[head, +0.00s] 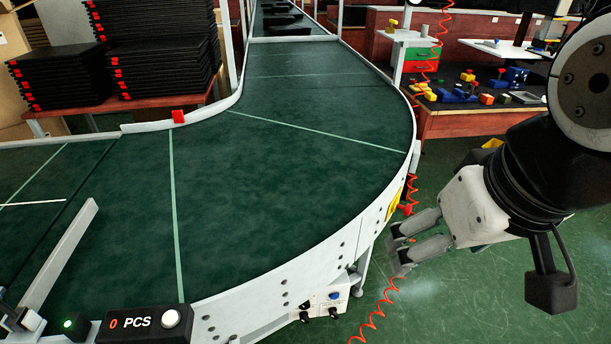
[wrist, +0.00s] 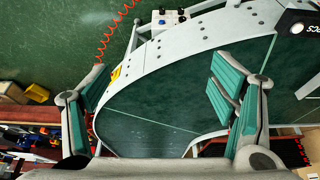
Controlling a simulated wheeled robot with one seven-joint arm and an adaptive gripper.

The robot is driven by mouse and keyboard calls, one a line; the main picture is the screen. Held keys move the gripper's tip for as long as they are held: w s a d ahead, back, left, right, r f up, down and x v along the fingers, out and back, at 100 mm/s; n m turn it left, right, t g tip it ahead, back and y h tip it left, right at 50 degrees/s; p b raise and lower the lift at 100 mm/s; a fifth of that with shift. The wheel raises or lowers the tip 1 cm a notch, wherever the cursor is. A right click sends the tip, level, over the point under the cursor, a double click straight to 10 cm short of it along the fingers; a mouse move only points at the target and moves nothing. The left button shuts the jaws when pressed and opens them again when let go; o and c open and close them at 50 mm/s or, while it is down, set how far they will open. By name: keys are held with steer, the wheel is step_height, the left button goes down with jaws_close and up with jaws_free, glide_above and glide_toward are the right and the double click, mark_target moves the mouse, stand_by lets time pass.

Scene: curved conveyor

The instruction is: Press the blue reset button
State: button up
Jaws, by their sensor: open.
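A small white control box (head: 322,302) is fixed to the outer side of the curved conveyor, low in the middle of the head view. A blue button (head: 334,295) sits on it beside dark knobs.
The green conveyor belt (head: 290,150) curves away behind a metal side wall. A counter box reading 0 PCS (head: 145,322) stands at the front left. A coiled red hose (head: 377,318) hangs near my gripper. A cluttered workbench (head: 470,122) stands behind; green floor is open at lower right.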

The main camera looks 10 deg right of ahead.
steer(key=shift+w+a, duration=0.1)
steer(key=shift+a, duration=0.05)
steer(key=shift+c, duration=0.5)
jaws_close()
stand_by(0.8)
